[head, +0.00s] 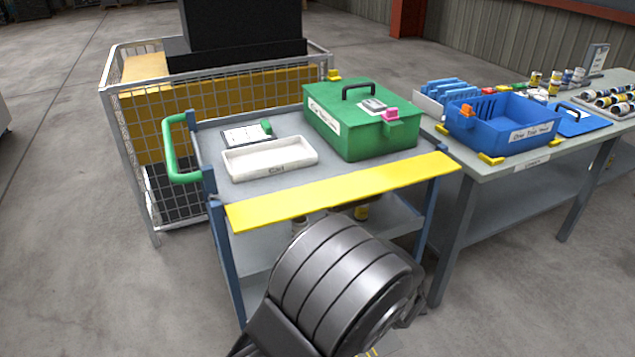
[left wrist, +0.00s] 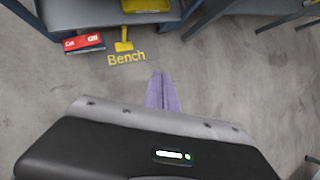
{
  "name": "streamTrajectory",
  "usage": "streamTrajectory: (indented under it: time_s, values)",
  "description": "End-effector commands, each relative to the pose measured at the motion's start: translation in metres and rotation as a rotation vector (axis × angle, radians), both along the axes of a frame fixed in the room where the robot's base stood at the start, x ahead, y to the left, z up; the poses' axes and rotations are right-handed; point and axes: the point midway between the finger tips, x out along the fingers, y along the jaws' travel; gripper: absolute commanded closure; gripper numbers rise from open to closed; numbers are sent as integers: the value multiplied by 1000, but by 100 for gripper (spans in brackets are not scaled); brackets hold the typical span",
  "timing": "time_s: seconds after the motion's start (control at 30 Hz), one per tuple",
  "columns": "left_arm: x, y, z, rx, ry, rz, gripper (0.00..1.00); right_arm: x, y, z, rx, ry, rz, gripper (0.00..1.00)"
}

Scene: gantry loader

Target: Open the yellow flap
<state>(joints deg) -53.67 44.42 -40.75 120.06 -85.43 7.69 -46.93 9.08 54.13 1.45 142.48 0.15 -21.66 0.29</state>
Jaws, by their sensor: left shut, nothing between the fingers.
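The yellow flap (head: 340,193) is a long flat strip along the near edge of the grey cart top (head: 205,150) in the head view. Its broad face shows and it juts out along the edge; its exact tilt is hard to tell. A dark ribbed part of my arm stands just in front of and below it. My left gripper (left wrist: 161,92) shows in the left wrist view, its two purple fingers together and empty, pointing over bare floor. Its fingertips are hidden behind the arm in the head view. My right gripper is in neither view.
On the cart stand a white tray (head: 270,168), a clipboard and a green box (head: 350,115). A wire cage (head: 125,110) is behind, a bench with a blue bin (head: 500,125) to the right.

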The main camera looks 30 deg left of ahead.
Motion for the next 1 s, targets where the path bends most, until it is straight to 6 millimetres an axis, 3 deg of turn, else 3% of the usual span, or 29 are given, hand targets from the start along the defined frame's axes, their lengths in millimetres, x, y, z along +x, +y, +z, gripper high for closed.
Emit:
streamTrajectory:
  time_s: [0.03,0.07,0.2,0.3,0.4,0.5,1.0]
  values:
    - [-3,27,24,128,-26,50,100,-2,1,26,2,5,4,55]
    - [-3,46,31,196,-53,90,100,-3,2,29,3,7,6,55]
    - [-4,125,62,440,-195,284,100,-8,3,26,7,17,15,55]
    - [-5,157,91,527,-301,390,100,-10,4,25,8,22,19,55]
    - [-5,168,112,565,-383,457,100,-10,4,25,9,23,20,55]
    - [-6,173,120,568,-421,496,100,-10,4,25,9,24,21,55]
    - [-1,179,116,560,-421,501,100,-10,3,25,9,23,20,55]
